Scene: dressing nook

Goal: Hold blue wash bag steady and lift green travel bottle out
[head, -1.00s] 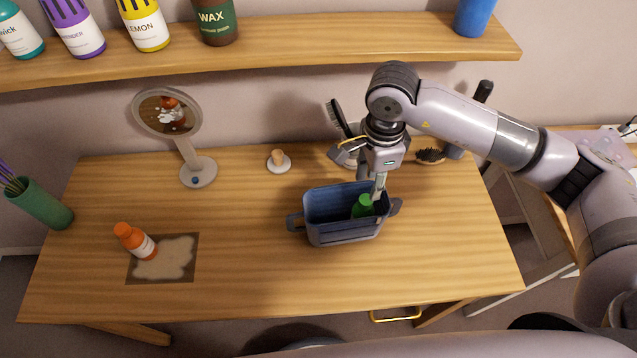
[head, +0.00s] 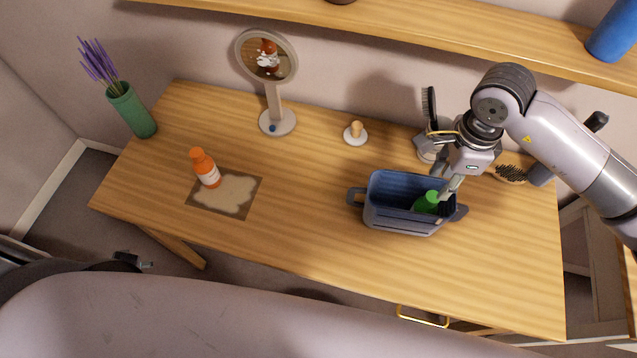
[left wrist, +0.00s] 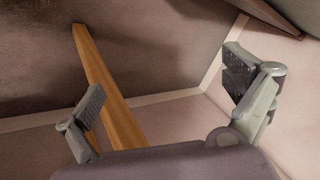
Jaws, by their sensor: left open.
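The blue wash bag (head: 397,215) stands upright and open on the wooden table, right of the middle. The green travel bottle (head: 427,202) is inside it at the right end; only its upper part shows. My right gripper (head: 446,193) points down at the bag's right end, close beside the bottle. Its fingertips are partly hidden, so I cannot tell whether it grips the bag wall or the bottle. My left gripper (left wrist: 168,82) is open and empty in the left wrist view, over the floor. Part of it shows at lower left in the head view (head: 132,260), below the table's front edge.
The table front is clear.

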